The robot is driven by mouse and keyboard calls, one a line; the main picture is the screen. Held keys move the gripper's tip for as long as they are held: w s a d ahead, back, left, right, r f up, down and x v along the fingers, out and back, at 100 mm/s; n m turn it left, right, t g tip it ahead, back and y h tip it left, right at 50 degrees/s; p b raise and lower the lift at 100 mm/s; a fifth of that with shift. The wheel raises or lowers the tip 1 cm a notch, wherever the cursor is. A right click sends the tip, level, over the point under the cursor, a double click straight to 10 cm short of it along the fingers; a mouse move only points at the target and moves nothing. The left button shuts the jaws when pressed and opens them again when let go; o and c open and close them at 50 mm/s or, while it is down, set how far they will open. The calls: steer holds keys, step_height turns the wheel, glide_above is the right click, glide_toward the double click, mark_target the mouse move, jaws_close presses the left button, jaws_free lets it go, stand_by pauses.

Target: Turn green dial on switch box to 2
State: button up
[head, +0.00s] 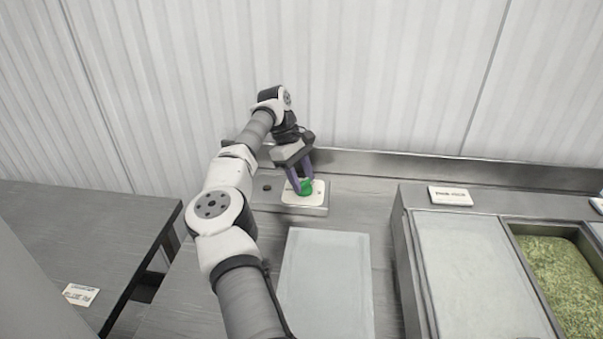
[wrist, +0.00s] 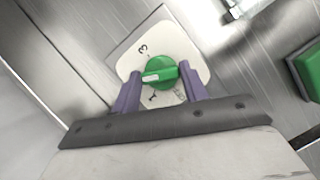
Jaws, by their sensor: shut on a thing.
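The switch box (head: 318,209) stands on the steel counter by the back wall, with a white face plate (head: 288,197) on top. In the wrist view the green dial (wrist: 163,66) sits on this plate (wrist: 196,52). Its white pointer (wrist: 152,76) points left, between the printed 3 (wrist: 143,50) and the 1 (wrist: 153,98). I see no 2; the dial or pointer may cover it. My gripper (wrist: 160,76) is shut on the dial, one purple finger on each side. The head view also shows the green dial (head: 305,189) between the fingers.
A pale board (head: 325,270) lies on the counter in front of the box. To the right stands a steel unit with a lid (head: 470,270), a bin of green food (head: 560,270) and a white label block (head: 450,196). A card (head: 80,294) lies at the left.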

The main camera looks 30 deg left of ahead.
stand_by(0.4)
steer(key=o, duration=1)
steer(key=shift+a+r, duration=0.25)
steer(key=shift+r, duration=0.2)
steer(key=v, duration=0.6)
steer(key=shift+r, duration=0.25)
steer(key=shift+f, duration=0.1)
